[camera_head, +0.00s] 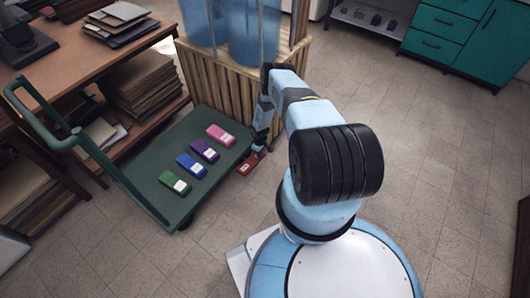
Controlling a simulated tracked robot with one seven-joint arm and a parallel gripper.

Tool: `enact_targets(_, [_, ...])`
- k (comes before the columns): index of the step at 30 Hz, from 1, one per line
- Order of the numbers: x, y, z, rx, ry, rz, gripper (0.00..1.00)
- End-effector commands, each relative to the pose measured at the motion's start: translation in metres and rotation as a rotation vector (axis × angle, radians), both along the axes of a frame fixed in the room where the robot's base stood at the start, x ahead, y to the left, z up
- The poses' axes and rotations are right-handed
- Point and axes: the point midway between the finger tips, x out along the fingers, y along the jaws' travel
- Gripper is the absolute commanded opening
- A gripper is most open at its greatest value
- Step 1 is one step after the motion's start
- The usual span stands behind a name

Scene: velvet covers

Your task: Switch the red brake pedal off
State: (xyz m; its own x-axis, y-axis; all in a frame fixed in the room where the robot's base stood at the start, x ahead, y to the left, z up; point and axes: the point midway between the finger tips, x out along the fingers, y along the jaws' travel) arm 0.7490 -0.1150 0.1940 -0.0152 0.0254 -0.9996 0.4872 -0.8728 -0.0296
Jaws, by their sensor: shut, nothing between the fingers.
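The red brake pedal (247,166) is a small red block with a pale patch, at the right corner of the green cart (140,185). I cannot tell whether it rests on the cart's edge or lies beyond it. My gripper (259,150) points down, shut and empty, right at the far end of the red pedal. It hides part of that end, and I cannot tell whether it touches. The switch state of the pedal is too small to read.
A pink block (220,135), a purple block (205,150), a blue block (191,165) and a green block (174,183) lie in a row on the cart. A wooden crate with blue bottles (252,35) stands behind. A desk (75,55) is left. Floor at right is clear.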

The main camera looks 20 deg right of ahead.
Motion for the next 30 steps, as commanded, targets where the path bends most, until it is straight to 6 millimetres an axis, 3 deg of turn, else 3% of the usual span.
enact_targets(6, [0.000, -0.001, -0.011, -0.002, -0.004, 0.011, 0.00])
enact_targets(18, [0.002, -0.003, -0.009, 0.002, -0.012, 0.003, 0.00])
enact_targets(23, [0.003, -0.006, 0.003, 0.000, -0.010, 0.004, 0.00])
enact_targets(30, [0.001, -0.014, 0.037, -0.005, -0.001, 0.008, 0.00])
